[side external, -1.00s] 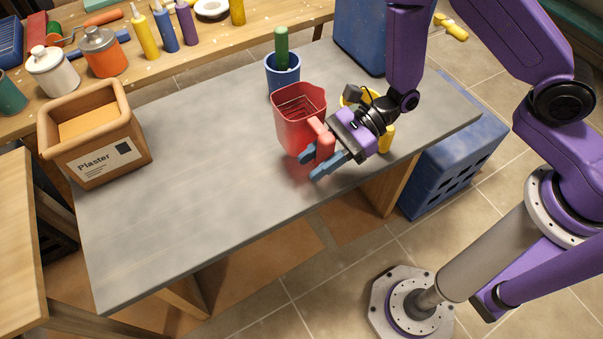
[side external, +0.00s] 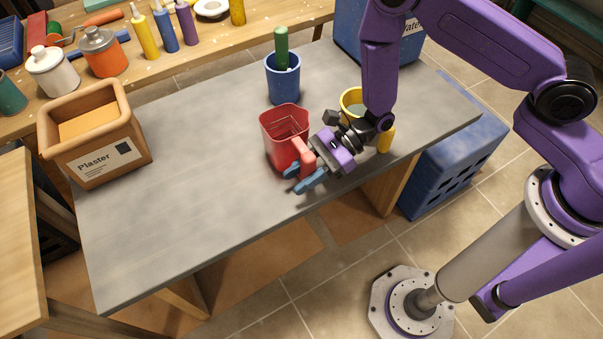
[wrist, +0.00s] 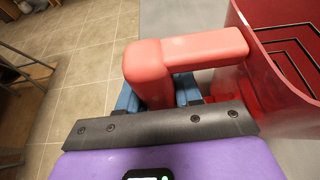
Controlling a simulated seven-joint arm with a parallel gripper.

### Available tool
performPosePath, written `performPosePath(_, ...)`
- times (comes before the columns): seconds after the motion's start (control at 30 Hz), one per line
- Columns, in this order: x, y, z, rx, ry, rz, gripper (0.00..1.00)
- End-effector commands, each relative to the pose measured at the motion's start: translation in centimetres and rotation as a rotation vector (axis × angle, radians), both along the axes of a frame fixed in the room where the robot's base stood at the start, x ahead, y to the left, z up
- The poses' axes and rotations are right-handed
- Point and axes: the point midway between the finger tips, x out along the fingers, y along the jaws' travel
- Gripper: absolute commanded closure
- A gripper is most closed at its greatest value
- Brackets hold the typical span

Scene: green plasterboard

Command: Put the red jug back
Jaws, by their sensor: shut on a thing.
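The red jug (side external: 284,134) is upright at the middle of the grey table, left of my wrist. Its handle points toward my gripper (side external: 305,178). My gripper's blue fingers are shut on the jug's handle. In the wrist view the handle (wrist: 190,50) sits between the fingers, and the clear red body (wrist: 275,70) with dark marking lines fills the right side. The jug's base is at or very near the table top; I cannot tell whether it touches.
A blue cup (side external: 282,80) with a green-handled tool stands behind the jug. A yellow jug (side external: 352,101) is just behind my wrist. The Plaster box (side external: 118,155) is at the table's left end. The grey table (side external: 170,215) is clear at front left.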

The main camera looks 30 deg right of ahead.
Motion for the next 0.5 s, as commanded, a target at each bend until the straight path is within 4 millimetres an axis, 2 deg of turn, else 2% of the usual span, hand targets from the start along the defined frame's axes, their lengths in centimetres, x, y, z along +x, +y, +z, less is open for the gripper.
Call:
performPosePath(0.23,0.00,0.02,-0.30,0.001,-0.001,0.000,1.00)
performPosePath(0.27,-0.03,-0.03,-0.33,-0.002,0.002,0.000,0.56)
performPosePath(0.3,-0.03,-0.02,-0.32,-0.002,0.002,0.000,0.43)
performPosePath(0.33,-0.03,-0.02,-0.32,-0.001,0.001,0.001,0.40)
performPosePath(0.5,-0.02,-0.02,-0.28,-0.001,0.001,0.000,0.40)
